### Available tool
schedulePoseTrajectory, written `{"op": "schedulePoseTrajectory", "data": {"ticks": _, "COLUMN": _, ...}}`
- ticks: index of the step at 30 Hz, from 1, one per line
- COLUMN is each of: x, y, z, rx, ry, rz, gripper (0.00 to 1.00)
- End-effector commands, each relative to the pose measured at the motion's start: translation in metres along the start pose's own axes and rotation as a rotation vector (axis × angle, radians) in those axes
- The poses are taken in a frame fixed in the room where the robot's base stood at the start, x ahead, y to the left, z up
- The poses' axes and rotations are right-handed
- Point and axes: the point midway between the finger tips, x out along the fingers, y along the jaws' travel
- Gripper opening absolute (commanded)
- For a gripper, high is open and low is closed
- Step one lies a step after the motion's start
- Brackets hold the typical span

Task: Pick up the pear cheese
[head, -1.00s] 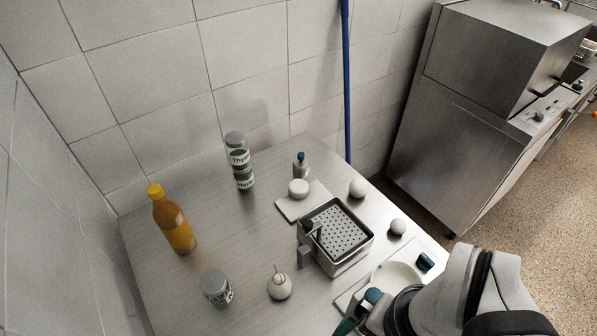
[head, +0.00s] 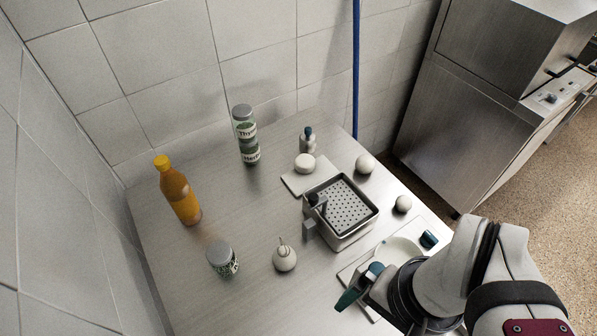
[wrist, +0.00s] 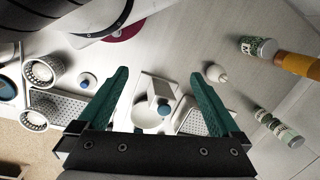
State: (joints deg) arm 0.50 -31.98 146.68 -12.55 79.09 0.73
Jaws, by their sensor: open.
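The pear cheese (head: 285,258), a pale, rounded body with a narrow knotted neck, stands on the steel table, left of the perforated basket (head: 322,236). In the wrist view the pear cheese (wrist: 216,74) shows beyond the right finger's tip, outside the space between the fingers. My gripper (wrist: 162,85) has two teal fingers spread wide, with nothing gripped. In the head view my gripper (head: 356,288) is at the table's front right, to the right of the pear cheese and apart from it; the arm partly hides it.
A grey-lidded jar (head: 222,260) stands left of the cheese. An orange bottle (head: 178,192) and stacked spice jars (head: 246,135) are farther back. A board (head: 296,186) bears a round cheese (head: 305,162). A white plate (head: 402,250) lies near my arm. Bare table surrounds the pear cheese's left and back.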

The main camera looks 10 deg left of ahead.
Motion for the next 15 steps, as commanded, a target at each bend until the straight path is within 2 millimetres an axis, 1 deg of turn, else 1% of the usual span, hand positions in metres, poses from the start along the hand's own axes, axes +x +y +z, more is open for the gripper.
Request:
{"op": "schedulePoseTrajectory", "data": {"ticks": 4, "x": 0.001, "y": 0.001, "z": -0.001, "rx": -0.029, "ry": -0.008, "rz": 0.02, "gripper": 1.0}}
{"op": "schedulePoseTrajectory", "data": {"ticks": 5, "x": 0.002, "y": 0.002, "z": -0.002, "rx": -0.075, "ry": -0.021, "rz": 0.052, "gripper": 1.0}}
{"op": "schedulePoseTrajectory", "data": {"ticks": 7, "x": 0.009, "y": 0.005, "z": -0.01, "rx": -0.283, "ry": -0.071, "rz": 0.194, "gripper": 1.0}}
{"op": "schedulePoseTrajectory", "data": {"ticks": 8, "x": 0.013, "y": 0.006, "z": -0.017, "rx": -0.419, "ry": -0.098, "rz": 0.284, "gripper": 1.0}}
{"op": "schedulePoseTrajectory", "data": {"ticks": 9, "x": 0.019, "y": 0.003, "z": -0.029, "rx": -0.633, "ry": -0.135, "rz": 0.424, "gripper": 1.0}}
{"op": "schedulePoseTrajectory", "data": {"ticks": 11, "x": 0.031, "y": -0.013, "z": -0.051, "rx": -0.991, "ry": -0.185, "rz": 0.654, "gripper": 1.0}}
{"op": "schedulePoseTrajectory", "data": {"ticks": 12, "x": 0.041, "y": -0.032, "z": -0.065, "rx": -1.232, "ry": -0.209, "rz": 0.811, "gripper": 1.0}}
{"op": "schedulePoseTrajectory", "data": {"ticks": 13, "x": 0.051, "y": -0.049, "z": -0.072, "rx": -1.409, "ry": -0.224, "rz": 0.929, "gripper": 1.0}}
{"op": "schedulePoseTrajectory", "data": {"ticks": 14, "x": 0.061, "y": -0.069, "z": -0.077, "rx": -1.579, "ry": -0.235, "rz": 1.048, "gripper": 1.0}}
{"op": "schedulePoseTrajectory", "data": {"ticks": 15, "x": 0.077, "y": -0.096, "z": -0.078, "rx": -1.794, "ry": -0.246, "rz": 1.203, "gripper": 1.0}}
